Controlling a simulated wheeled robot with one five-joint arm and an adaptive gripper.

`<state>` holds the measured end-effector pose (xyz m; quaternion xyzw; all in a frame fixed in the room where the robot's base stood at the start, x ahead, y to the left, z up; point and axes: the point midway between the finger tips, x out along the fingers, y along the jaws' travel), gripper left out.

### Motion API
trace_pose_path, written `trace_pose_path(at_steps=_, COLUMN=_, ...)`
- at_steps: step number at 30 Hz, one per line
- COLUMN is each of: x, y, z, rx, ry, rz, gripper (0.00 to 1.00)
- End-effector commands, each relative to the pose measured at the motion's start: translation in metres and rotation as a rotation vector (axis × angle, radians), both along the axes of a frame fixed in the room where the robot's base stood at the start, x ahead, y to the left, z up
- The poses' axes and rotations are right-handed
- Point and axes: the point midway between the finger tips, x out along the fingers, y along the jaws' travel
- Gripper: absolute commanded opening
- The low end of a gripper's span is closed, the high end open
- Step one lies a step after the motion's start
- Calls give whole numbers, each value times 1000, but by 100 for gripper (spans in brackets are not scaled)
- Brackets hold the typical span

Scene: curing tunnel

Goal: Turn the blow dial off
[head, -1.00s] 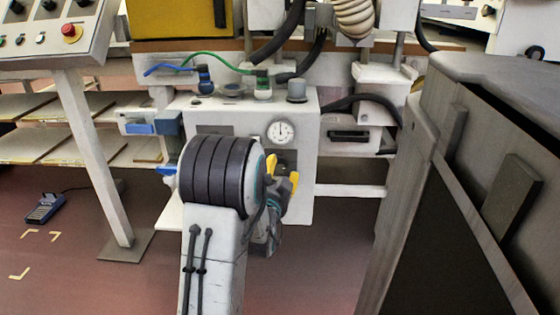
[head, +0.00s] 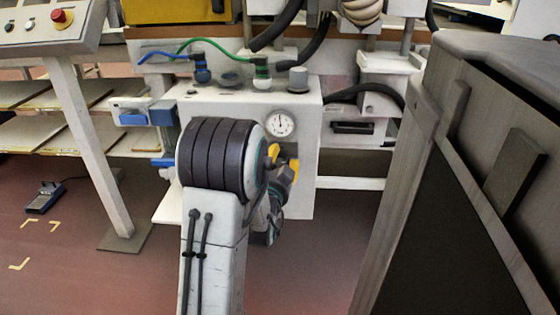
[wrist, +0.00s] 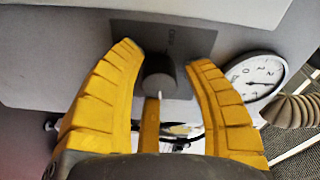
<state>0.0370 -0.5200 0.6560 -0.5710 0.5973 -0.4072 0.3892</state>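A grey round knob (wrist: 160,76) with a white mark on its lower edge sits on a dark labelled plate (wrist: 178,42) in the wrist view. The label is too small to read. My gripper (wrist: 166,56) is open, with one yellow finger on each side of the knob and gaps between. A narrow yellow piece (wrist: 150,125) shows below the knob; I cannot tell what it belongs to. In the head view my gripper (head: 286,160) is at the front of the white machine box (head: 305,165), and my arm hides the knob.
A round white gauge (head: 280,123) is on the box, right of the knob in the wrist view. Green and blue hoses run to fittings on top. A console (head: 45,30) stands left, and a large grey cabinet (head: 480,150) stands close on the right.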

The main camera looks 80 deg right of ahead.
Motion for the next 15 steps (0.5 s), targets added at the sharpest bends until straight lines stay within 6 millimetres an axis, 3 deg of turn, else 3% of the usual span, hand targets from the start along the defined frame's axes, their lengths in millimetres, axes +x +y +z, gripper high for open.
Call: trace_pose_path(at_steps=15, x=0, y=0, z=1, rx=-1, ry=0, rz=-1, gripper=0)
